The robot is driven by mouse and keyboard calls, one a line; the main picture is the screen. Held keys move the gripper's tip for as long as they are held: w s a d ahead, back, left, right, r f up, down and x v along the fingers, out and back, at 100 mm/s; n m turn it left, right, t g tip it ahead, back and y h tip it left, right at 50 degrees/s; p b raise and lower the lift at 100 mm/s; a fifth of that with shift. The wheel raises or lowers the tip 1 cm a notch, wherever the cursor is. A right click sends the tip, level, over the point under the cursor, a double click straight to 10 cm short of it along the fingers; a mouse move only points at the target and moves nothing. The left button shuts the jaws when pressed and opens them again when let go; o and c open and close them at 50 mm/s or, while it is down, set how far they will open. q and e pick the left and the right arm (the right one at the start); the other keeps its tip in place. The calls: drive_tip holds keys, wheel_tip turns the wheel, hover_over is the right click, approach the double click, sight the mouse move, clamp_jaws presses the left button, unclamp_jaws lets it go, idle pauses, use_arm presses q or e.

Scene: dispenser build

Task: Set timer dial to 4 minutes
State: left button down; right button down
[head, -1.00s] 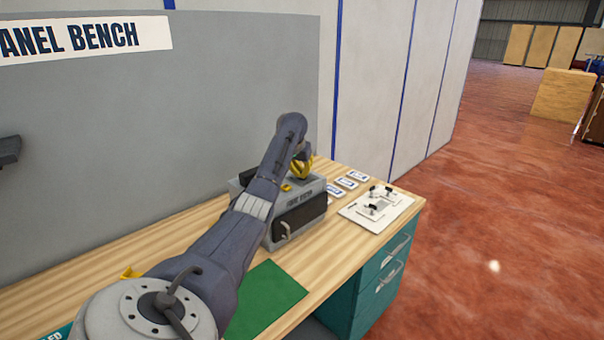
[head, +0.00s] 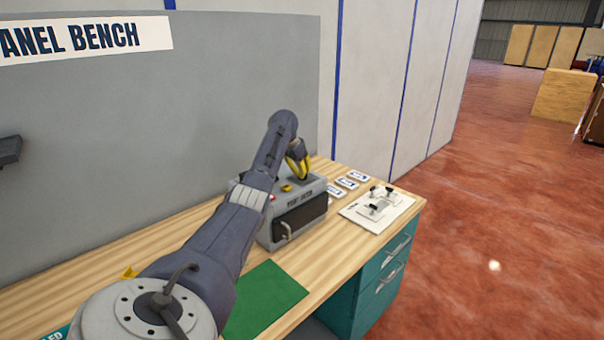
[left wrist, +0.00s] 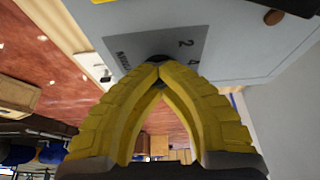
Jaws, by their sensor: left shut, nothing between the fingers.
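A grey box-shaped device (head: 310,190) with a dark front window and a handle stands on the bench. In the left wrist view, its timer dial (left wrist: 158,58) shows only as a dark round part behind the fingertips. The dark grey scale (left wrist: 170,45) around it carries the marks 2 and 4 and partly hidden lettering. My left gripper (head: 299,171) is above the device's top. Its yellow fingers meet at the tips (left wrist: 160,69), shut and empty, close in front of the dial. I cannot tell whether they touch it or where the dial points. My right gripper is not in view.
A white board with black-handled parts (head: 378,208) and several small cards (head: 347,183) lie right of the device. A green mat (head: 265,300) lies in front. A grey panel (head: 200,130) stands behind the bench (head: 120,255). Teal drawers (head: 380,285) are below.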

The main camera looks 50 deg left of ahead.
use_arm(q)
drive_tip(key=c, duration=0.9)
unclamp_jaws()
drive_tip(key=shift+c, duration=0.2)
drive_tip(key=shift+o, duration=0.3)
drive_tip(key=v, duration=1.2)
